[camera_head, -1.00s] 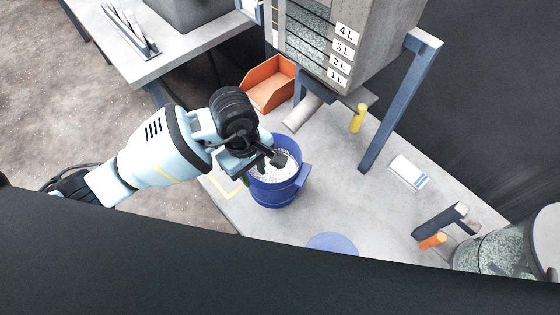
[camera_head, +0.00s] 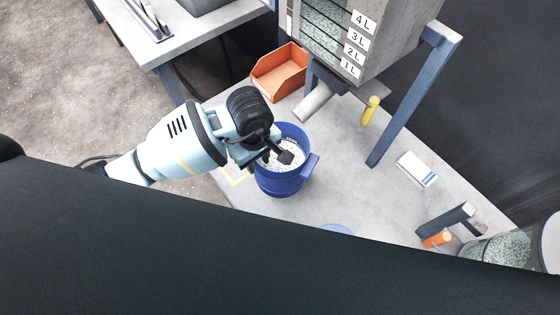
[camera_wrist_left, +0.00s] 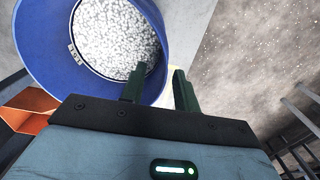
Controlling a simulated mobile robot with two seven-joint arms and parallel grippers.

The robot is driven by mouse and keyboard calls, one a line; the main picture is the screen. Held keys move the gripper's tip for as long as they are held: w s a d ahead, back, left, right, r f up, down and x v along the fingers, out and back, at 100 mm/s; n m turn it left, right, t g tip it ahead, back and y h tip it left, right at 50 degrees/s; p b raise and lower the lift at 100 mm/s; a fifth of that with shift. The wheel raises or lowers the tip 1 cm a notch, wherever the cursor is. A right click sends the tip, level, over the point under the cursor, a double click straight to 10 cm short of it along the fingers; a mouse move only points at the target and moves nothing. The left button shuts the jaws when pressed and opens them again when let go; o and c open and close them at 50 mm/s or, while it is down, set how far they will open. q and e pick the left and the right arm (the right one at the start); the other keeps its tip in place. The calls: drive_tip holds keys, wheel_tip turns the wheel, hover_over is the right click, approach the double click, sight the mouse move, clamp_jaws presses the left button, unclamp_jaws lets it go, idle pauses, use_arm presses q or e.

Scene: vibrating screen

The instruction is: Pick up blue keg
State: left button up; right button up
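My left gripper (camera_head: 258,163) is at the keg's near-left rim. In the left wrist view its two dark green fingers (camera_wrist_left: 159,90) are apart, one over the keg's mouth and the other just outside its rim. A gap shows between them, and I see no firm grip on the wall. My right gripper is not in view.
An orange bin (camera_head: 280,73) and a machine labelled 1L to 4L (camera_head: 390,35) stand behind the keg. A table (camera_head: 180,45) is at upper left. A blue disc (camera_head: 337,229) is partly hidden below.

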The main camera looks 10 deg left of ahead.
use_arm(q)
drive_tip(key=shift+f, duration=1.45)
clamp_jaws()
drive_tip(key=shift+w+d+r, duration=0.1)
drive_tip(key=shift+r, duration=0.05)
idle(0.3)
